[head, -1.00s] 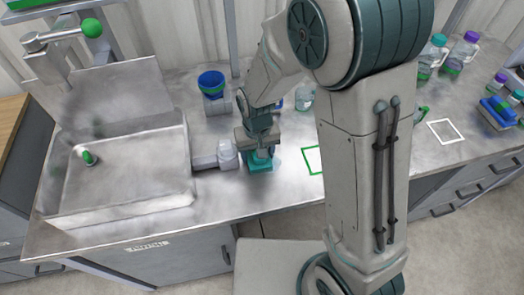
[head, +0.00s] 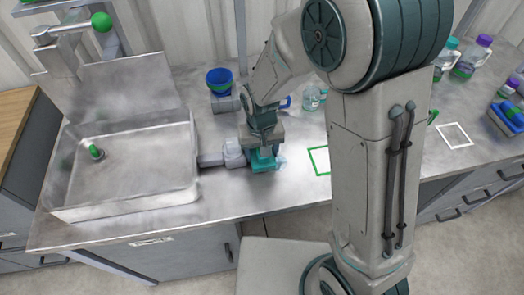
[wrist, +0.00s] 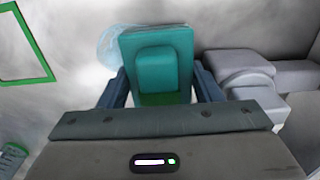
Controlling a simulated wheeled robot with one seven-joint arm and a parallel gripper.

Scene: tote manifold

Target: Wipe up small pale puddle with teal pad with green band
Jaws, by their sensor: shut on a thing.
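The teal pad with a raised grip block (wrist: 157,40) is held between my gripper's fingers (wrist: 158,88); a green band shows at its near edge. In the head view, my gripper (head: 262,145) points down with the teal pad (head: 263,161) low at the counter top. The small pale puddle (wrist: 112,45) shows as a faint bluish patch at the pad's left edge in the wrist view. In the head view a bit of the puddle (head: 281,162) shows just right of the pad. The pad hides the rest of it.
A grey jointed fixture (head: 222,157) lies close left of the pad, beside the sink (head: 185,190). A green square outline (head: 319,160) marks the counter to the right. The counter's front edge is near.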

